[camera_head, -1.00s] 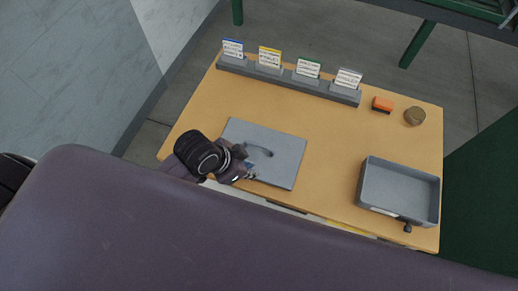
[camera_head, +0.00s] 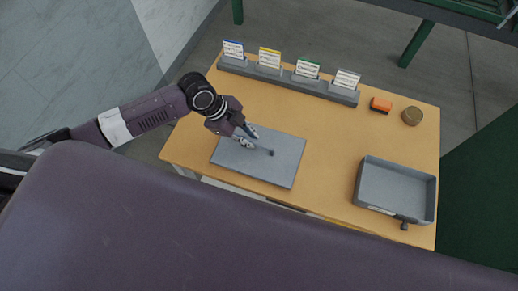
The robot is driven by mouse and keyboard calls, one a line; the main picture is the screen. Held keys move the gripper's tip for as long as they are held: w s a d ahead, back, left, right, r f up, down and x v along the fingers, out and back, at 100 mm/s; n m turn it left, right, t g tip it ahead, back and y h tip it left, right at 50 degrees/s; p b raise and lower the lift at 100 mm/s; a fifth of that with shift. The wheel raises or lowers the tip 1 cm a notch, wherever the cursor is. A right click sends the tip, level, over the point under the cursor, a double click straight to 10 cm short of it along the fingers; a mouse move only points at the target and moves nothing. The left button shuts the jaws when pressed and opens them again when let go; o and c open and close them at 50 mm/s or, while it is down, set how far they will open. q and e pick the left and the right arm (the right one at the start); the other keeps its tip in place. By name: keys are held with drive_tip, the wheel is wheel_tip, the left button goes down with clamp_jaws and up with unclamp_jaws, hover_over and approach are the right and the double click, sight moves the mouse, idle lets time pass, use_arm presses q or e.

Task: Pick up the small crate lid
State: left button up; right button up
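The small crate lid looks like a flat grey plate (camera_head: 282,168) lying on the left part of the wooden table. A dark handle (camera_head: 271,153) shows on its top, partly hidden by my gripper. My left gripper (camera_head: 249,138) is over the lid's upper left part, beside the handle. Its two fingers are spread apart, with nothing seen between them. Whether a fingertip touches the lid or handle cannot be told. The open grey crate (camera_head: 362,182) stands at the table's right front. My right gripper is not in view.
A grey rack (camera_head: 290,84) with several label cards runs along the table's back edge. An orange block (camera_head: 380,105) and a round brown object (camera_head: 412,116) sit at the back right. The table (camera_head: 325,150) is clear between lid and crate.

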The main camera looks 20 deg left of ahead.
sight(254, 143)
use_arm(q)
drive_tip(key=p+x, duration=0.1)
drive_tip(key=x, duration=0.2)
drive_tip(key=shift+f, duration=0.25)
drive_tip(key=shift+d+f, duration=0.1)
drive_tip(key=shift+f, duration=0.3)
clamp_jaws()
drive_tip(key=shift+w+r, duration=0.1)
drive_tip(key=shift+r, duration=0.5)
wheel_tip(254, 143, up, 19)
drive_tip(key=b, duration=0.3)
